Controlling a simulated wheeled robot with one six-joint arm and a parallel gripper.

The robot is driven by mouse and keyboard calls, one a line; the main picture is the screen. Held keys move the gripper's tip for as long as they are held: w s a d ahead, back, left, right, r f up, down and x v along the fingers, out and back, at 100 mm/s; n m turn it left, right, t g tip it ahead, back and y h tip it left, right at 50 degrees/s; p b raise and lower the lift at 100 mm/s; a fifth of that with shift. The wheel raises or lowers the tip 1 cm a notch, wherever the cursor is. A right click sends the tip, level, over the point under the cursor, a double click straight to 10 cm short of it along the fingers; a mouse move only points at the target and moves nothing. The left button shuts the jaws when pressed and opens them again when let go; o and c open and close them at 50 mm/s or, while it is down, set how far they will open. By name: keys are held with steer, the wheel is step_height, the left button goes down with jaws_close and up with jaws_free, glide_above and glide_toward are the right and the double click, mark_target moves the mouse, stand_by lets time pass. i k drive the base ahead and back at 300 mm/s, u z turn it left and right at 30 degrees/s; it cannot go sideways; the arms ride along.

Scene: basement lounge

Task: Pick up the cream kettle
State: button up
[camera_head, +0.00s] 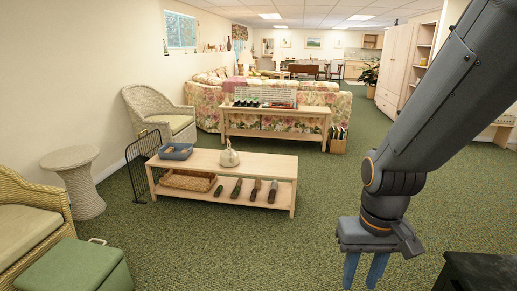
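The cream kettle (229,157) stands upright on the top of a low, pale wooden table (272,168), in the left middle of the head view. It has a rounded body and a narrower top; the details are too small to tell. My gripper (363,276) hangs at the lower right with its blue fingers pointing down. The fingers are apart, with nothing visible between them. It is well away from the kettle, nearer to me and to the right.
A blue bin (176,151) sits left of the kettle. The table's lower shelf holds a woven tray (188,181) and several shoes or slippers. A green ottoman (75,268) and wicker chair (30,215) stand at left. Open green carpet (245,250) lies before the table.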

mark_target(228, 157)
steer(key=u, duration=0.1)
steer(key=i, duration=1.8)
steer(key=u, duration=0.2)
steer(key=i, duration=1.8)
steer(key=u, duration=0.15)
